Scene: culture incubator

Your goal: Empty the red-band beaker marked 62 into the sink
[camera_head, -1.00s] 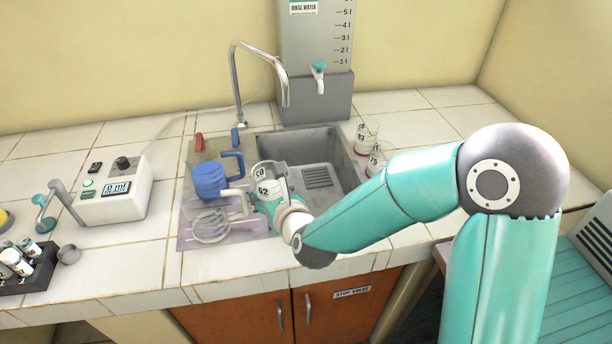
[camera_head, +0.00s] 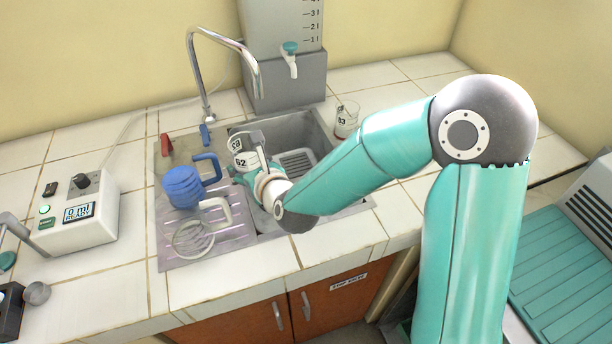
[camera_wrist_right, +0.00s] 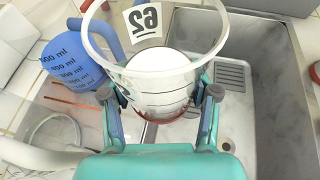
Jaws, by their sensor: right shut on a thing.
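In the right wrist view the beaker (camera_wrist_right: 92,38) sits between both fingers of the right gripper (camera_wrist_right: 160,98). Its label shows upside down and a red band shows low on it.
A blue jug (camera_head: 182,187) and a pale-handled clear vessel (camera_head: 193,240) lie on the drainboard left of the basin. The tap (camera_head: 256,75) arches over the sink. A beaker marked 83 (camera_head: 346,122) stands behind the basin's right side. A meter box (camera_head: 75,212) is far left.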

